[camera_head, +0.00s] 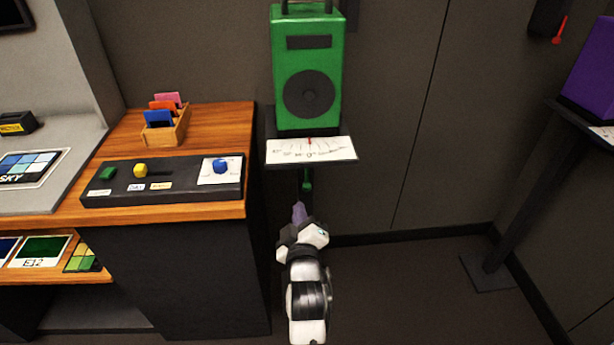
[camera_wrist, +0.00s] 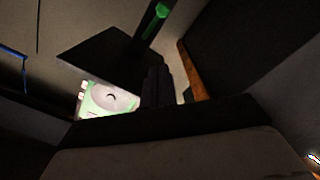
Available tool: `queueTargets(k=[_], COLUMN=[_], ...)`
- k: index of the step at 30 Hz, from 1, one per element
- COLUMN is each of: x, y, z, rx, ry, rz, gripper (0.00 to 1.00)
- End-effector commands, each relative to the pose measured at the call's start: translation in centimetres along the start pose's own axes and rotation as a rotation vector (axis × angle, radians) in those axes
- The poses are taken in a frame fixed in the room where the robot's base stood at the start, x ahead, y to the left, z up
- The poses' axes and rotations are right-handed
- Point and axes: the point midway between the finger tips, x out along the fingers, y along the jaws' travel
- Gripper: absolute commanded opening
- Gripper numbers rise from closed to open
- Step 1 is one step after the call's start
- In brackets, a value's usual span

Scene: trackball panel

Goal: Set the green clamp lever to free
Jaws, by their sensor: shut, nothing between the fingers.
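The green clamp lever (camera_head: 307,180) hangs just below the small shelf, under the green speaker box. Only a small green piece of it shows in the head view, so I cannot tell its setting. In the wrist view a green bar (camera_wrist: 156,20), likely this lever, shows at the top on a dark post. My gripper (camera_head: 299,211) is shut and empty. It is below the lever and slightly left of it in the head view, apart from it. Its dark fingers (camera_wrist: 157,84) show in the middle of the wrist view, below the green bar.
The green speaker box (camera_head: 333,90) stands on the shelf behind a white scale card (camera_head: 339,150) with a red pointer. A wooden desk (camera_head: 230,119) with a dark control panel (camera_head: 122,193) stands at left. A purple box (camera_head: 588,75) stands at far right. Floor between is clear.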

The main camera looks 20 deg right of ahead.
Motion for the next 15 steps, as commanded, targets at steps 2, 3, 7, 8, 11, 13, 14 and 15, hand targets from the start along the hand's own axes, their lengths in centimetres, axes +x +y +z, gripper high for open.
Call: queueTargets(k=[2,3,7,8,11,13,14,15], x=[0.6,1.0,3.1,3.7,5.8,7.2,7.8,8.7], y=[0.1,0.1,0.2,0.2,0.2,0.2,0.2,0.2], z=[-0.1,-0.1,-0.2,-0.2,-0.2,-0.3,-0.2,-0.2], rx=[0.0,0.001,0.003,0.003,0.003,0.004,0.003,0.004], ry=[0.0,0.001,0.001,0.001,0.002,0.002,0.001,0.0], rz=[0.001,0.002,0.001,0.001,0.0,0.002,0.001,0.0], gripper=[0.0,0.0,0.0,0.0,0.0,0.0,0.0,0.0])
